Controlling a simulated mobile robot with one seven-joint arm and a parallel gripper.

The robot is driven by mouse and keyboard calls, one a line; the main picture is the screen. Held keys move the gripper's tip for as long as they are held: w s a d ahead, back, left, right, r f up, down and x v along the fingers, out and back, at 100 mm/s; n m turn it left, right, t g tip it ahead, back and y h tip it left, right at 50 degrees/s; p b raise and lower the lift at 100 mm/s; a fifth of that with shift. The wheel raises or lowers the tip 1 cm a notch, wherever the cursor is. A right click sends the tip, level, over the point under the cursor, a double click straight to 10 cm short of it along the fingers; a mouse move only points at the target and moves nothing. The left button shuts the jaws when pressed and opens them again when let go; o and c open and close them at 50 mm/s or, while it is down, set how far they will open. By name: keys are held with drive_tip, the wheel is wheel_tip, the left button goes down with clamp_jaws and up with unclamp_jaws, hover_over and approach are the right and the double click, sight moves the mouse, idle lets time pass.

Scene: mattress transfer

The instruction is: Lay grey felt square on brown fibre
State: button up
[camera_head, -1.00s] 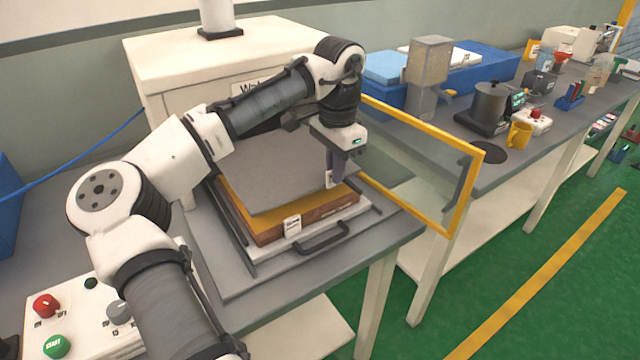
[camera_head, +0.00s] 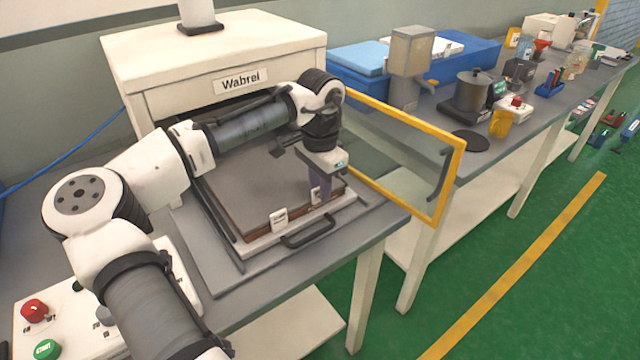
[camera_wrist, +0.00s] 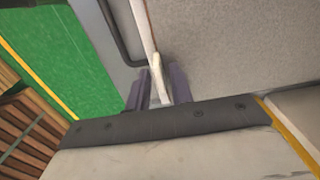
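The grey felt square (camera_head: 245,170) lies flat over the brown fibre (camera_head: 257,216), whose edge shows as a thin brown band along the front. The felt also fills the upper right of the wrist view (camera_wrist: 240,50). My gripper (camera_head: 321,196) is at the stack's front right corner, pointing down. In the wrist view my gripper (camera_wrist: 160,92) has its two fingers close on either side of a pale tab (camera_wrist: 157,75) at the felt's edge, and appears shut on it. My arm hides part of the felt's back.
The stack sits on a pale tray with a dark handle (camera_head: 308,232), in front of a white machine marked Wabrel (camera_head: 215,55). Its yellow-framed glass door (camera_head: 450,185) stands open to the right. A control box (camera_head: 60,310) is at the lower left.

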drive_tip(key=shift+o, duration=0.4)
wheel_tip(320, 180, up, 12)
drive_tip(key=b, duration=0.1)
drive_tip(key=shift+r+b, duration=0.15)
drive_tip(key=shift+b, duration=0.15)
drive_tip(key=shift+c, duration=0.3)
idle(0.9)
